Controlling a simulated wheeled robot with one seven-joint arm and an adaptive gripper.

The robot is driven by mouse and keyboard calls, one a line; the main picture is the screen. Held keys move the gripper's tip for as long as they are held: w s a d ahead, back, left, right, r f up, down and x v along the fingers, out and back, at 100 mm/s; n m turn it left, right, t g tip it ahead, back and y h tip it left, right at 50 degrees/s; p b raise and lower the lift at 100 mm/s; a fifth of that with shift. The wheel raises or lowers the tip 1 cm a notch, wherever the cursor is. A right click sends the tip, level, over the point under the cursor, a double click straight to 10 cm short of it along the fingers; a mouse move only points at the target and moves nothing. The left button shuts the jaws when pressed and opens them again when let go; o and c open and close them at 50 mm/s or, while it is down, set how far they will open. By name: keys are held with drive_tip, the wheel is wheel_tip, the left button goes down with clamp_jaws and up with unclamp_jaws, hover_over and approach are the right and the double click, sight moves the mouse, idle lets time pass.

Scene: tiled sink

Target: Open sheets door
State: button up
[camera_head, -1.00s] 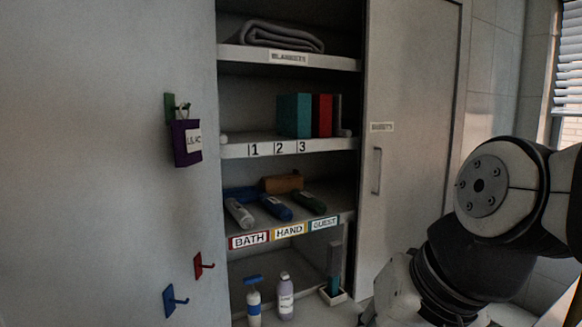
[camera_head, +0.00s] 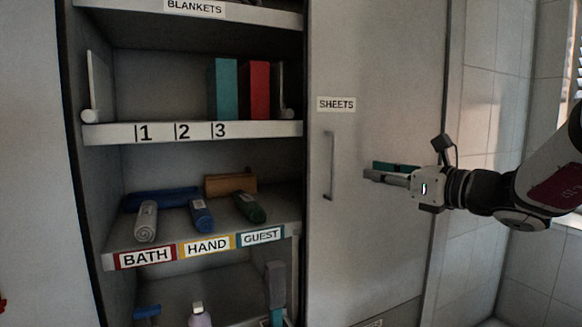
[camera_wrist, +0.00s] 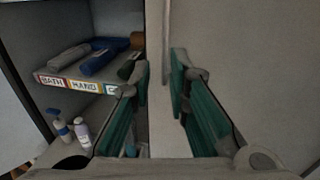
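The sheets door (camera_head: 385,90) is a tall grey panel right of the open shelves, with a "SHEETS" label (camera_head: 336,104). It looks closed. Its vertical bar handle (camera_head: 329,165) is near the door's left edge. My gripper (camera_head: 368,174) is to the right of the handle at about its height, fingers pointing left, not touching it. In the wrist view my gripper's green-padded fingers (camera_wrist: 160,68) are apart with nothing between them that I can see held.
Open shelves stand left of the door, with a numbered shelf (camera_head: 190,132) holding a teal box (camera_head: 222,88) and a red box (camera_head: 259,90). Rolled towels (camera_head: 201,215) lie on the shelf below. Bottles (camera_head: 199,316) stand at the bottom. A tiled wall (camera_head: 480,140) is at right.

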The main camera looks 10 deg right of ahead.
hover_over(332, 195)
drive_tip(key=shift+w+d+r, duration=0.1)
drive_tip(key=shift+w, duration=0.15)
idle(0.3)
